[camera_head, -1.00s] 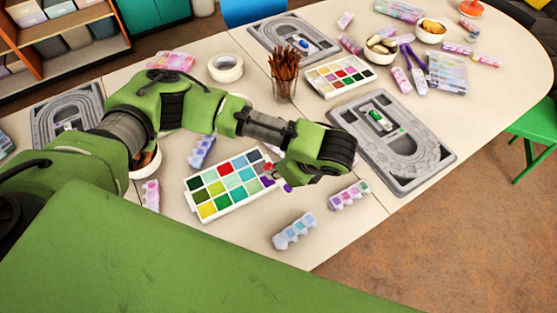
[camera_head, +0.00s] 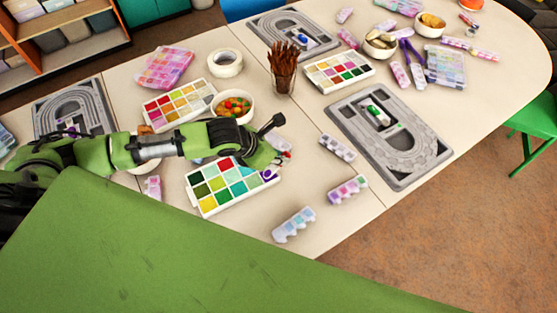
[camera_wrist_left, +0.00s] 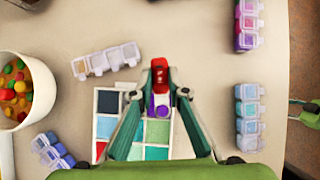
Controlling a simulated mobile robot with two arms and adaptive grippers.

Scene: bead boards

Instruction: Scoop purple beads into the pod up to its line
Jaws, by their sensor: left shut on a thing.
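My left gripper (camera_head: 277,160) is above the right end of the near paint-like tray of coloured squares (camera_head: 190,191). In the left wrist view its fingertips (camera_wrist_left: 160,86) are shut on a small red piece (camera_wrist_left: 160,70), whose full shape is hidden. Small purple bits (camera_wrist_left: 155,108) show between the fingers over the tray; purple also shows at the tray's right edge in the head view (camera_head: 269,174). I cannot tell whether these are beads. Several clear segmented pods lie around: a pale blue one (camera_head: 293,225), a pink one (camera_head: 347,189) and a grey one (camera_head: 338,147). I cannot tell which is the task's pod.
A bowl of coloured pieces (camera_head: 233,106) stands behind my left arm, with a second colour tray (camera_head: 206,83) beside it. A glass of brown sticks (camera_head: 284,70) and a grey track board (camera_head: 420,168) stand farther right. Bare table lies between the near pods.

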